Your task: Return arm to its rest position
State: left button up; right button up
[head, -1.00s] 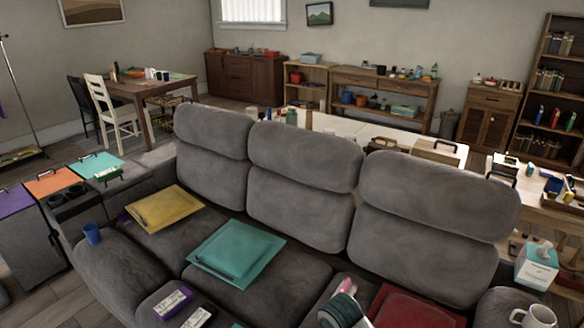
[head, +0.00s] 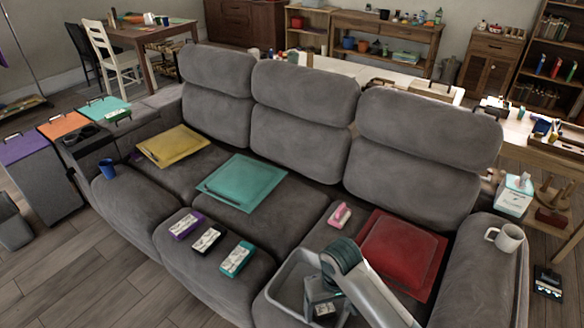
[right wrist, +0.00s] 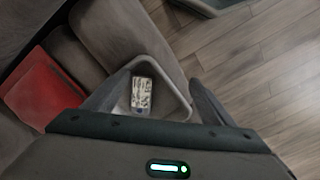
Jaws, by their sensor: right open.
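My right arm (head: 372,285) reaches in from the bottom right of the head view, bent over the front of the sofa. Its gripper (head: 322,306) points down at a grey open bin (head: 283,283) at the sofa's front edge. In the right wrist view the two dark fingers of the right gripper (right wrist: 155,92) are spread wide. A white item with dark print (right wrist: 141,96) lies in the bin (right wrist: 172,84) between them, apart from both fingers. The left gripper is not in view.
Wooden floor (head: 75,250) is clear at front left.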

jog(key=s+d+f+t+y, duration=0.1)
jog(key=s+d+f+y, duration=0.15)
jog(key=s, duration=0.85)
jog(key=s+d+r+m+t+h, duration=0.1)
jog(key=s+d+r+t+h, duration=0.15)
jog(key=s+d, duration=0.9)
notch_tip(320, 180, down, 27)
jog(key=s+a+g, duration=0.1)
jog(key=s+g, duration=0.1)
jog(key=s+d+f, duration=0.3)
jog(key=s+f, duration=1.4)
jog(key=s, duration=0.1)
jog(key=shift+f+g, duration=0.35)
jog(key=shift+f, duration=0.05)
